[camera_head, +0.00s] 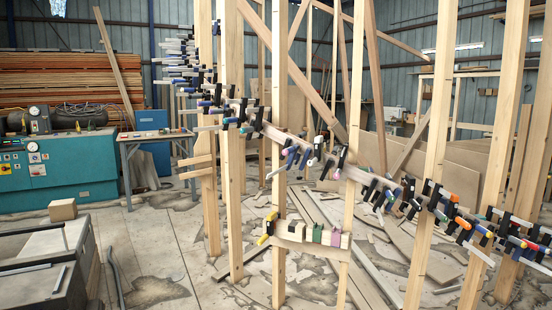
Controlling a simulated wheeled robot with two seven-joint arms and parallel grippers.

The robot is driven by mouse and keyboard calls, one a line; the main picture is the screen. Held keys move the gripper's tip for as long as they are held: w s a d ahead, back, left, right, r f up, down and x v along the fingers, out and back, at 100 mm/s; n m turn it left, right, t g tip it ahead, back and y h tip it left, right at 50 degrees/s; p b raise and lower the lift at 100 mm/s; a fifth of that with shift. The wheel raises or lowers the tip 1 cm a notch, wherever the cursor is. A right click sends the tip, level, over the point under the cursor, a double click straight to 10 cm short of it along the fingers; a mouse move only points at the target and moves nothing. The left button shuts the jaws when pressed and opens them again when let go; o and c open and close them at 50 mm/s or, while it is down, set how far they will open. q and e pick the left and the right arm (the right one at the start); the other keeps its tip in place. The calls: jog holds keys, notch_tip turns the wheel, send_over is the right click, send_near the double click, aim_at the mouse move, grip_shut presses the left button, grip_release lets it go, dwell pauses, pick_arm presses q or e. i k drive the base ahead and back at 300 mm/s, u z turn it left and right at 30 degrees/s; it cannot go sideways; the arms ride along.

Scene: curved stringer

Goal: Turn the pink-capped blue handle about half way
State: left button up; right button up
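A long row of black bar clamps grips a curved stringer (355,174), running from the upper left to the lower right across upright wooden posts. Their handles are of several colours. Other blue handles (484,231) sit farther right, close to orange and red ends, and overlap one another. The turn of each handle is too small to read. Neither of my grippers is in view.
Upright posts (432,150) stand in front of and between the clamps. A small shelf (312,247) holds several coloured blocks. Loose boards lie on the floor behind. A teal machine (60,172) and a dark box-like unit (40,265) stand left. Floor at centre left is mostly clear.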

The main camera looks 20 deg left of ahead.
aim_at(288, 151)
jog(key=u, duration=0.9)
jog(key=i, duration=0.5)
jog(key=u, duration=0.8)
jog(key=i, duration=1.15)
jog(key=z, duration=0.25)
